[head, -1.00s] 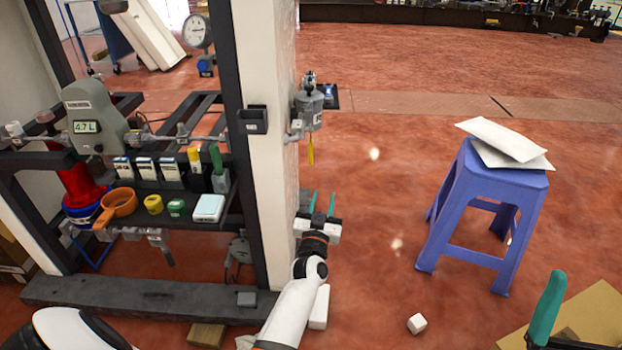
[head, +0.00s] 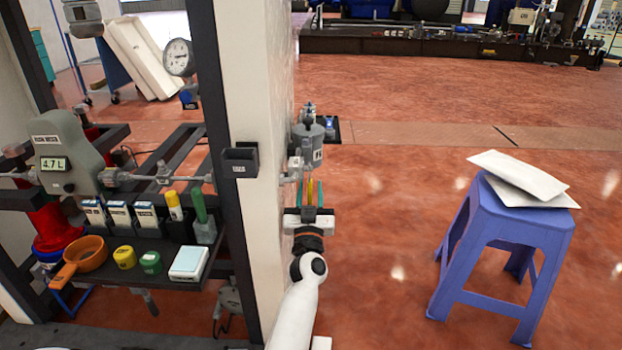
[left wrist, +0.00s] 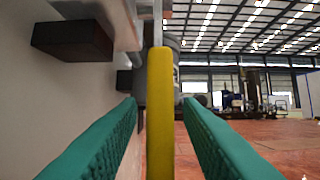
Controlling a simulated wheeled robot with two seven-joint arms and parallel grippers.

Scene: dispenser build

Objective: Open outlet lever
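The outlet lever (head: 310,191) is a thin yellow bar hanging straight down below a grey canister-like unit (head: 308,146) on the side of the white pillar. In the left wrist view the lever (left wrist: 160,120) stands upright in the middle of the picture. My left gripper (head: 309,184) is open, with its two teal fingers (left wrist: 160,104) on either side of the lever. A gap shows between the lever and each finger. The lever's upper end meets grey fittings, partly hidden in the wrist view. My right gripper is not in view.
The white pillar (head: 253,60) stands close on the left of my left arm. A blue stool (head: 505,240) stands right. Floor between is clear.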

